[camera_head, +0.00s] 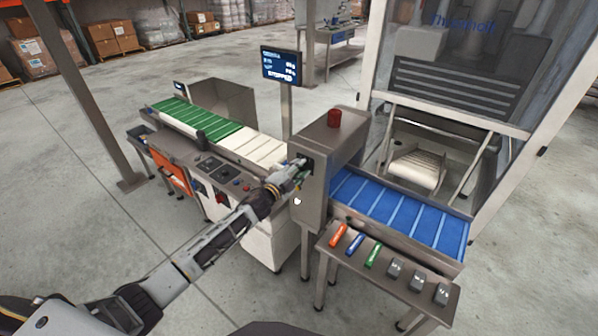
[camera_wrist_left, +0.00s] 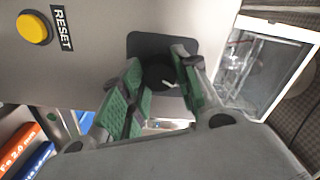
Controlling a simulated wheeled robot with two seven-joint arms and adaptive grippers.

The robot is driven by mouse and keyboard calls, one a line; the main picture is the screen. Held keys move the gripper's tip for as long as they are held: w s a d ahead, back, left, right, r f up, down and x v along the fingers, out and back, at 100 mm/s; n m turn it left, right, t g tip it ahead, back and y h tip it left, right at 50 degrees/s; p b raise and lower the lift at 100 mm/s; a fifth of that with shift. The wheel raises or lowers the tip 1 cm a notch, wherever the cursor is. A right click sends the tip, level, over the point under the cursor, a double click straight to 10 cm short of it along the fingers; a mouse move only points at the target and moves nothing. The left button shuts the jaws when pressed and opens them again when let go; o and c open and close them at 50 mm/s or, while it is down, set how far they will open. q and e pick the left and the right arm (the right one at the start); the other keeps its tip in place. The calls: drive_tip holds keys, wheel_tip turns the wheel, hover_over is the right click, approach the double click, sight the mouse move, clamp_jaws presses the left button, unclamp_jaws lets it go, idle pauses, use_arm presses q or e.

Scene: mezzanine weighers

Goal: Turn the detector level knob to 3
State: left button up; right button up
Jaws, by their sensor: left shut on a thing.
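The detector (camera_head: 347,140) is a grey metal box with a red beacon (camera_head: 334,118) on top, standing over the conveyor line. My left gripper (camera_head: 299,170) reaches its near side face. In the left wrist view the level knob (camera_wrist_left: 158,76) is a dark round knob on a black plate (camera_wrist_left: 147,42), with a small white mark on it. My left gripper (camera_wrist_left: 157,64) has its green-padded fingers on either side of the knob and is shut on it. The fingers partly hide the knob, and no scale numbers are readable. My right gripper is not in view.
A yellow button (camera_wrist_left: 32,28) labelled RESET sits on the same face. A blue belt (camera_head: 405,213) runs out right of the detector. Below it a shelf (camera_head: 385,268) holds orange, blue and green sticks and grey blocks. A screen (camera_head: 280,65) stands behind on a post.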

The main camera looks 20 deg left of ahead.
use_arm(q)
drive_tip(key=shift+m, duration=1.3)
drive_tip(key=shift+b, duration=0.3)
drive_tip(key=o, duration=1)
drive_tip(key=shift+o, duration=0.2)
drive_tip(key=shift+s, duration=0.15)
drive_tip(key=v, duration=1.1)
drive_tip(key=shift+s+a, duration=0.15)
drive_tip(key=shift+s, duration=0.2)
